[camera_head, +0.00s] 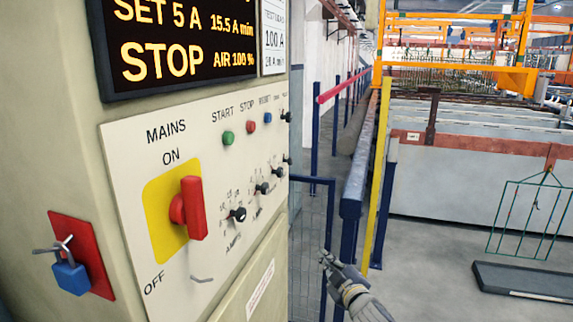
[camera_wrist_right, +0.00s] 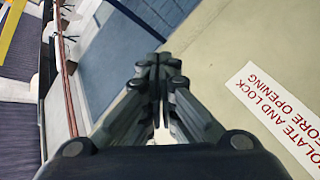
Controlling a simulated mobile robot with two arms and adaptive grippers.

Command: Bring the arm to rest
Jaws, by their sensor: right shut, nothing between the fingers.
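My right gripper (camera_head: 326,258) shows low in the head view, right of the control cabinet (camera_head: 240,190), in free air in front of the railing. Its fingers are closed together and empty in the right wrist view (camera_wrist_right: 160,65). My left gripper is in neither view. The red mains switch (camera_head: 190,208) stands upright on its yellow plate, its handle pointing toward ON. A blue padlock (camera_head: 71,277) hangs on a red plate at the cabinet's left side.
Blue railing posts (camera_head: 381,210) and a yellow post (camera_head: 376,170) stand just beyond my right gripper. A grey tank (camera_head: 460,170) and a green wire rack (camera_head: 528,220) are further right. A dark flat tray (camera_head: 525,282) lies on the open floor.

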